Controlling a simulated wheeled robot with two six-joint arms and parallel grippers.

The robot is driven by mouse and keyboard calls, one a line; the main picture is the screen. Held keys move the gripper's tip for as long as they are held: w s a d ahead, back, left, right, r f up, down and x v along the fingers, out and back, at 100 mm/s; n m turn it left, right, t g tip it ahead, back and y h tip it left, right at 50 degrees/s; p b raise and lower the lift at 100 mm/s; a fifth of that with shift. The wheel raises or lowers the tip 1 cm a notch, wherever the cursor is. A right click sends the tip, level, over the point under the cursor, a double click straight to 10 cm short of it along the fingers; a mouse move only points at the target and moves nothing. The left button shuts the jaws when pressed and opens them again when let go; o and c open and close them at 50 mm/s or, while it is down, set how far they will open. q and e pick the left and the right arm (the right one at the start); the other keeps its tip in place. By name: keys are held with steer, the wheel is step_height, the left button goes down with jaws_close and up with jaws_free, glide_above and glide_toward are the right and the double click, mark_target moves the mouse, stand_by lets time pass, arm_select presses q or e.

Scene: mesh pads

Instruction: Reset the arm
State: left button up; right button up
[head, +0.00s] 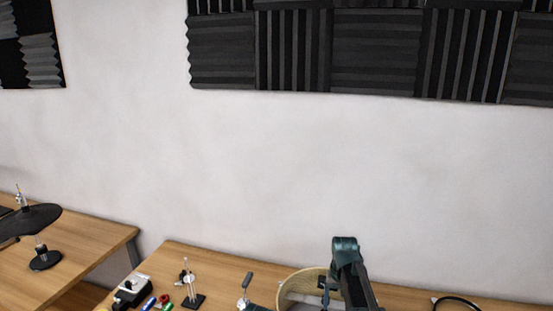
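One of my arms rises from the bottom edge right of the middle, showing a teal joint and a black link. It stands in front of the right part of a round, pale wooden-rimmed drum or bowl (287,288) on the wooden table (225,269). No gripper fingers can be made out in the head view. My other arm cannot be made out.
A small metal stand (190,285), a black-and-silver box (133,289) and a metal clamp-like part (245,287) are on the table. A black cable (457,299) lies at right. A second table (85,250) at left holds a black round pad (31,219).

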steer(key=s+a+f+n+b, duration=0.2)
steer(key=s+a+f+b, duration=0.3)
steer(key=s, duration=0.7)
steer(key=s+a+f+n+h+b, duration=0.1)
steer(key=s+a+f+n+b, duration=0.2)
steer(key=s+a+f+b, duration=0.2)
steer(key=s+a, duration=0.3)
steer(key=s, duration=0.4)
steer(key=shift+f+n, duration=0.2)
steer(key=shift+n, duration=0.1)
steer(key=shift+w+a, duration=0.1)
